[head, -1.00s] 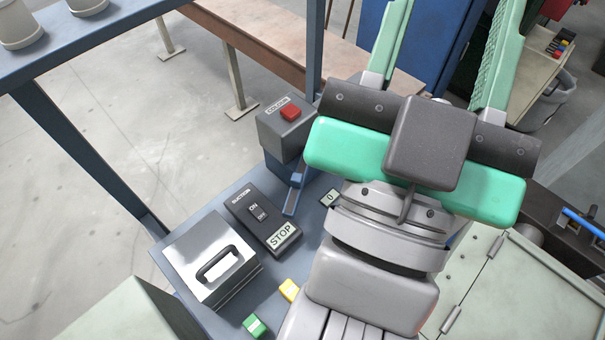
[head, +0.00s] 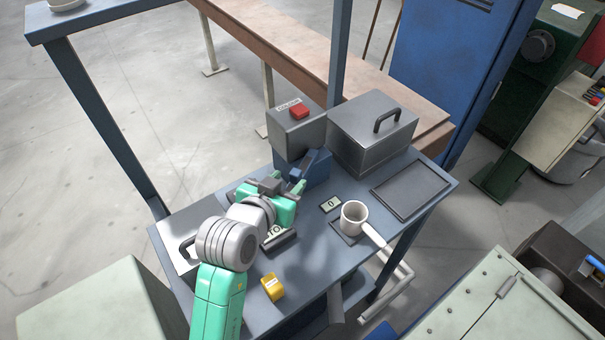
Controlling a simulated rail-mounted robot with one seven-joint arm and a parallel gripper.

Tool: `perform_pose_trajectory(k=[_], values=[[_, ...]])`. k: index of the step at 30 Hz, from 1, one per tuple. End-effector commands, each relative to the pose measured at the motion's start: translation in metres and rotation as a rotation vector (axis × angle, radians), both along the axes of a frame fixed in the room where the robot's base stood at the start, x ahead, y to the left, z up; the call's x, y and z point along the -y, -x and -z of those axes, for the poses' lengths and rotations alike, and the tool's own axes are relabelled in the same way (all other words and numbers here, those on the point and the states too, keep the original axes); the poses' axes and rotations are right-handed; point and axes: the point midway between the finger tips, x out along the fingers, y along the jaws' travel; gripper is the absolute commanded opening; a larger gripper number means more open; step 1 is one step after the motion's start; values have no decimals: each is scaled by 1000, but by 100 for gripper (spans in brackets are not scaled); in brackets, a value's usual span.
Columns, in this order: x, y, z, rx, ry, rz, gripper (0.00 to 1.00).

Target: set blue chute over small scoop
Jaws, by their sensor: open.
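The blue chute (head: 309,161) is a small sloping piece at the front of the blue stand, under a grey box (head: 299,130) with a red button. The small scoop appears to be the white cup with a long handle (head: 354,212); it stands upright on a small dark pad at the bench's right front, right of and nearer than the chute. The chute is not over it. My wrist hides part of the bench.
A lidded metal box (head: 372,138) stands behind the scoop, and a flat dark plate (head: 411,189) lies right of it. A display reading 0 (head: 331,204) sits between chute and scoop. A yellow block (head: 272,287) is near the front edge. A blue post rises behind the grey box.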

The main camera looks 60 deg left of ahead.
Motion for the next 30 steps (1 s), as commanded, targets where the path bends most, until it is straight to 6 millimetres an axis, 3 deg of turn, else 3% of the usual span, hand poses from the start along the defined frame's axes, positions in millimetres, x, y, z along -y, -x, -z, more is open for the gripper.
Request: perform_pose_trajectory(k=[7, 17, 24, 30], values=[[-24, -28, 14, -1, -1, 0, 44], [-28, -34, 17, 1, -2, 0, 44], [-28, -34, 17, 1, -2, 0, 0], [-27, -35, 17, 1, -2, -1, 0]])
